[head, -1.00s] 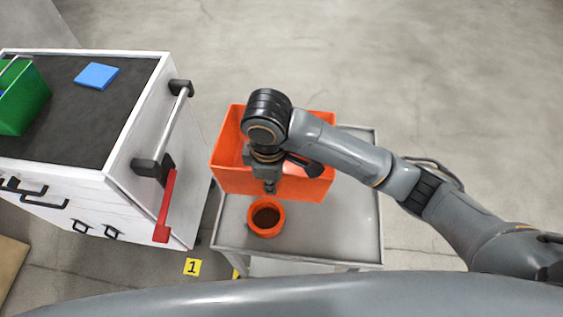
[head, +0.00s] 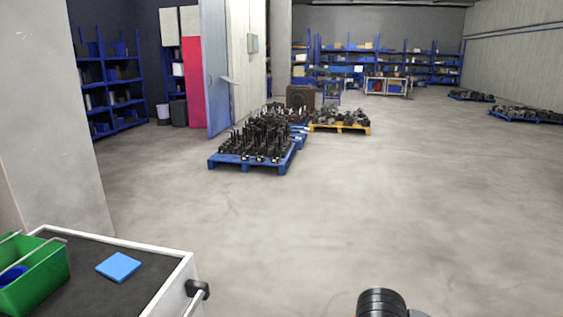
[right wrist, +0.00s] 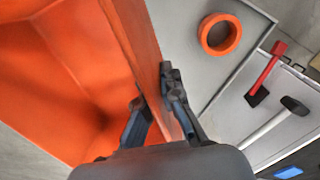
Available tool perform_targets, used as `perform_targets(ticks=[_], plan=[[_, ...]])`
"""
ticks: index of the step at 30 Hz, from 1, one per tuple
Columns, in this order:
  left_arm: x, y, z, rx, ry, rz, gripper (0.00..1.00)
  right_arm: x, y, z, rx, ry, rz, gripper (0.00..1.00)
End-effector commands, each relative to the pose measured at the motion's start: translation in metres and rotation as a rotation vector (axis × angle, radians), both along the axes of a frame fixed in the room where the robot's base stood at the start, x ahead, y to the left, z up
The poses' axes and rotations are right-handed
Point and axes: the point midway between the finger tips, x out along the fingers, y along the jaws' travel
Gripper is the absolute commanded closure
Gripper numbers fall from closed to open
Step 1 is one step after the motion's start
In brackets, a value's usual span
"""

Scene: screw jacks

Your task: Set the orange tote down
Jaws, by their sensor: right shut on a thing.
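In the right wrist view, the orange tote (right wrist: 75,75) fills the left side, its inside facing the camera. My right gripper (right wrist: 152,90) is shut on one wall of the tote, a finger on each side. The grey table top (right wrist: 182,30) shows beyond that wall. The tote's underside is hidden, so I cannot tell whether it touches the table. The head view does not show the tote, only a dark joint of my right arm at the bottom edge. My left gripper is in neither view.
An orange ring (right wrist: 205,38) lies on the table. On the cabinet are a green bin (head: 45,280) and blue pad (head: 118,267). Loaded blue pallets (head: 245,162) stand farther off; open floor lies between.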

Motion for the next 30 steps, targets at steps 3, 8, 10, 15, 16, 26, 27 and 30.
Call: perform_targets(ticks=[3,8,10,15,16,26,27,30], plan=[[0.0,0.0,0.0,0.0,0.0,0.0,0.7,-0.002,-0.025,0.014,-0.005,-0.006,-0.174,1.0],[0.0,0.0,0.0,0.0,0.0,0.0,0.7,-0.008,-0.046,0.027,-0.004,-0.007,-0.352,1.0],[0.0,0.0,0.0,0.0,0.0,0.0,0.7,-0.011,-0.052,0.031,-0.004,-0.005,-0.404,1.0],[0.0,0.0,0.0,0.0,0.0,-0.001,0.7,-0.013,-0.059,0.036,-0.004,-0.006,-0.47,1.0],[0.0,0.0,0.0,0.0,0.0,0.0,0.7,-0.013,-0.059,0.036,-0.005,-0.006,-0.475,1.0],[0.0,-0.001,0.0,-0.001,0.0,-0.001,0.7,-0.014,-0.059,0.036,-0.003,-0.003,-0.477,1.0],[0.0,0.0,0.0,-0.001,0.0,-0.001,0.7,-0.014,-0.059,0.036,-0.003,-0.003,-0.477,1.0],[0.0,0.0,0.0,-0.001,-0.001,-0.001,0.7,-0.014,-0.059,0.036,-0.003,-0.003,-0.476,1.0]])
